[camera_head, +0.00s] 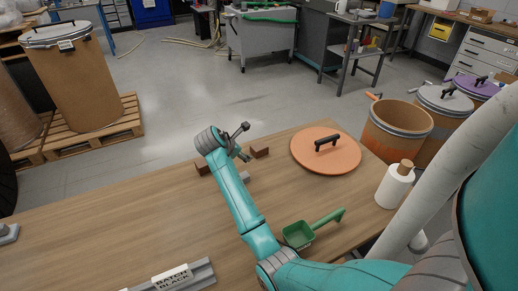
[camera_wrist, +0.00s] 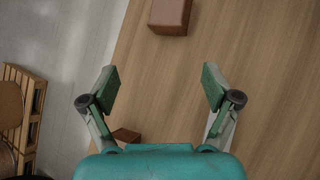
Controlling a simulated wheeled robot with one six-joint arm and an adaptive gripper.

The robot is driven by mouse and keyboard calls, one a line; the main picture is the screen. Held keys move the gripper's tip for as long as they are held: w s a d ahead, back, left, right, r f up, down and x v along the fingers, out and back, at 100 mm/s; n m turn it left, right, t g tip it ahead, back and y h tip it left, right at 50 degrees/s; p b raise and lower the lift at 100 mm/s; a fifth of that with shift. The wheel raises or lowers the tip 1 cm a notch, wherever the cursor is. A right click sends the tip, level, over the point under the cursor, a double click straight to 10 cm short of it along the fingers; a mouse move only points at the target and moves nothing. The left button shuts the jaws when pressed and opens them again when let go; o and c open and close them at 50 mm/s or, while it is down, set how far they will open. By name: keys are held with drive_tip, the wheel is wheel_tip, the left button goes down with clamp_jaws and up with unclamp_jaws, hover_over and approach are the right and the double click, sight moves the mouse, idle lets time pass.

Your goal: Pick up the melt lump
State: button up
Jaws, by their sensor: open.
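My gripper (camera_head: 242,142) is over the wooden table near its far edge. In the wrist view my gripper (camera_wrist: 160,82) has its two green-padded fingers spread wide, with only bare tabletop between them. A brown block (camera_head: 260,152) lies just right of the gripper in the head view. Another brown block (camera_head: 203,168) lies left of it, partly behind my arm. A small grey block (camera_head: 245,177) lies nearer. In the wrist view one brown block (camera_wrist: 170,16) is beyond the fingertips and another (camera_wrist: 126,135) is partly hidden near the left finger's base. I cannot tell which is the melt lump.
An orange lid (camera_head: 312,160) with a black handle lies right of the blocks. Open drum (camera_head: 398,133) stands beyond the right edge. Left tabletop is mostly clear.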

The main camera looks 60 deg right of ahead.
sight(259, 147)
drive_tip(key=d+g+y, duration=0.1)
drive_tip(key=d, duration=0.1)
drive_tip(key=s+d+f+g, duration=0.1)
drive_tip(key=d, duration=0.2)
drive_tip(key=d+g+y, duration=0.1)
drive_tip(key=d, duration=0.1)
drive_tip(key=shift+s+d+f+m+y, duration=0.2)
drive_tip(key=shift+d+m+y, duration=0.1)
drive_tip(key=shift+d, duration=0.1)
drive_tip(key=shift+x, duration=2.65)
drive_tip(key=shift+w+d, duration=0.15)
drive_tip(key=shift+w, duration=0.05)
drive_tip(key=c, duration=1.3)
